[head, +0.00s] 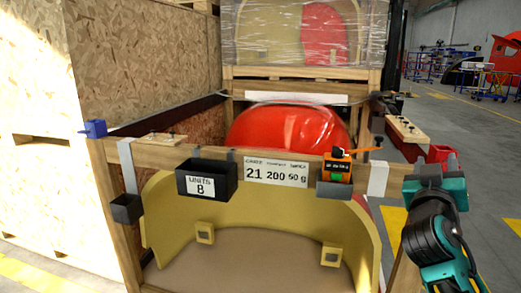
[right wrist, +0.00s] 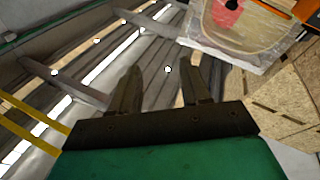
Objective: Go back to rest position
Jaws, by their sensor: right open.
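My right gripper (head: 437,171) is at the right of the head view, beside the right end of the wooden crate frame. In the right wrist view its two fingers (right wrist: 160,88) are spread apart with nothing between them. My left gripper is in neither view. A glossy red nosecone (head: 290,128) sits in the crate behind the front wooden rail (head: 385,160). A curved yellow panel (head: 250,220) stands below the rail.
The rail carries a black "UNITS 8" bin (head: 206,179), a white number label (head: 277,172) and an orange device (head: 338,170). A large chipboard crate (head: 30,130) stands at the left. A wrapped crate (head: 295,35) stands behind. Open floor (head: 470,140) lies to the right.

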